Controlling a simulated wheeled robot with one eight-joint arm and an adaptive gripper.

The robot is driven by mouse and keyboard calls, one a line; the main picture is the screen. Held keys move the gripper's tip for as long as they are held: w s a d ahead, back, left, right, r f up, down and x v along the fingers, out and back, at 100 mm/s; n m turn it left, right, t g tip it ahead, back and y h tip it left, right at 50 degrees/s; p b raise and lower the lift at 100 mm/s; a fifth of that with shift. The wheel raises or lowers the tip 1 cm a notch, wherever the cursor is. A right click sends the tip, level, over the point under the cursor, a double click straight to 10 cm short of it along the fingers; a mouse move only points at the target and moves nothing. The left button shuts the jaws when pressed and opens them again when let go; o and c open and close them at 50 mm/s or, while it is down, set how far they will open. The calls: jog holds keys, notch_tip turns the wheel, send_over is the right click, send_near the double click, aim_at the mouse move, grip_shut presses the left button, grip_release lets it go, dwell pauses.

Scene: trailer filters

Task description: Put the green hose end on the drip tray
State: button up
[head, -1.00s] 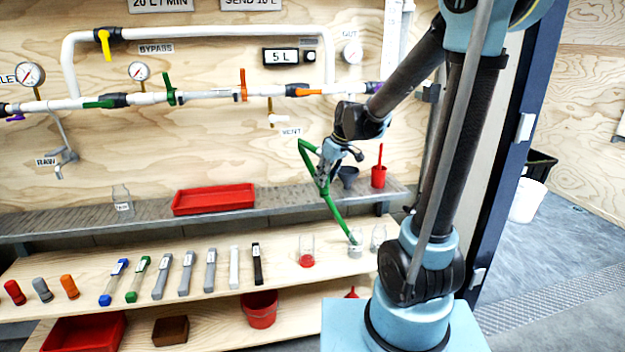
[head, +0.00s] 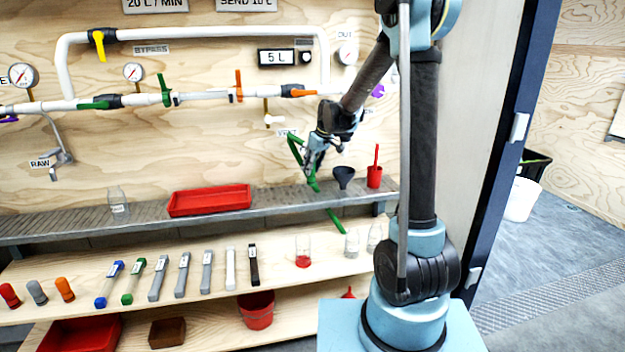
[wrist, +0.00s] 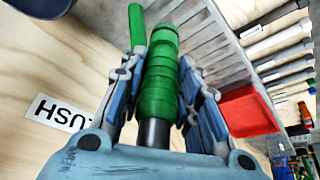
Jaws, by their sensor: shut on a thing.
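My gripper (head: 312,170) is shut on the green hose end (wrist: 160,75), which lies lengthwise between the fingers in the wrist view. In the head view the green hose (head: 336,221) loops up behind the gripper and also hangs down past the front edge of a long grey ribbed ledge (head: 270,196). This ledge looks like the drip tray; it runs along the wall under the pipes. The held end is over or at the ledge's right part, left of the dark funnel. I cannot tell whether it touches the ledge.
A red tray (head: 210,200) sits on the ledge, left of my gripper. A dark funnel (head: 343,178) and a red cup (head: 374,176) stand close on the right. Glass jars (head: 303,250) and a row of tools are on the wooden shelf below. The ledge between red tray and gripper is clear.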

aim_at(311, 176)
jog(key=shift+f, duration=2.3)
jog(key=shift+w+f, duration=0.2)
jog(key=shift+f, duration=0.05)
jog(key=o, duration=1.2)
jog(key=shift+f, duration=0.1)
jog(key=shift+c, duration=0.2)
